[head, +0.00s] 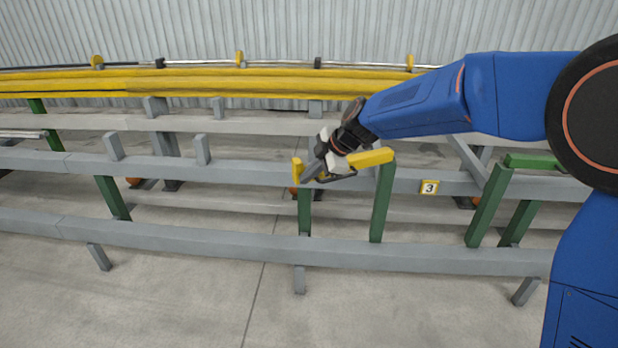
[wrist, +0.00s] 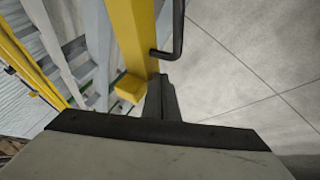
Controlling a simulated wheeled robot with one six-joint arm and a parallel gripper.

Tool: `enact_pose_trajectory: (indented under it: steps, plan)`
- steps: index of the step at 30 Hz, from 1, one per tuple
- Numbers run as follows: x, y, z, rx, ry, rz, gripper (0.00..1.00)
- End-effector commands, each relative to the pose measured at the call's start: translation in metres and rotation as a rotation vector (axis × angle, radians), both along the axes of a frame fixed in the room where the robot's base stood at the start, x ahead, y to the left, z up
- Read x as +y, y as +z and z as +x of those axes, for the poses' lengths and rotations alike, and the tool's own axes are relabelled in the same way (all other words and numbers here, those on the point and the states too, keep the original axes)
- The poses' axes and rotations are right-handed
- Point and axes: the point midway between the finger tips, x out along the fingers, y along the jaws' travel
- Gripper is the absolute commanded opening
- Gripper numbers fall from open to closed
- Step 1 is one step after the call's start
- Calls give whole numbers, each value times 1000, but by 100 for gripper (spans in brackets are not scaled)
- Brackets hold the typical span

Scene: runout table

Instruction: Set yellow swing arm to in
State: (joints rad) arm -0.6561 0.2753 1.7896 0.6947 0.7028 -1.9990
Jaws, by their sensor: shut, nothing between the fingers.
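The yellow swing arm (head: 371,158) shows in the head view at the top of a green post. A yellow piece (head: 297,171) shows left of my gripper; my wrist hides whether the two join. My gripper (head: 309,174) is shut and empty, close to the yellow parts. In the wrist view the swing arm (wrist: 127,35) runs down from the top edge as a broad yellow beam, with a yellow block (wrist: 129,88) near its lower end. My shut fingers (wrist: 162,82) are at that end; I cannot tell whether they touch it. A black bent rod (wrist: 178,30) lies right of the beam.
Long grey rails (head: 180,237) cross the view on green and grey legs. Short grey upright stops (head: 202,149) stand along them. Yellow bars (head: 200,84) lie at the back. A number 3 plate (head: 429,187) is on the middle rail. The floor in front (head: 180,300) is clear.

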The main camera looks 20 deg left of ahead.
Motion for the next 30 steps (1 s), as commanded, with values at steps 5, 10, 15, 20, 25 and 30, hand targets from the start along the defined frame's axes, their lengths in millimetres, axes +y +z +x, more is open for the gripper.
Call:
enact_pose_trajectory:
  steps: [5,10,15,20,25,30]
  plan:
    - [18,0,14,-1,-62,0,0]
    - [41,-1,38,-3,-159,1,0]
    - [63,-1,66,-2,-261,1,0]
    - [77,0,88,-2,-341,1,0]
    - [87,0,108,0,-369,1,0]
    - [94,0,123,-1,-367,0,0]
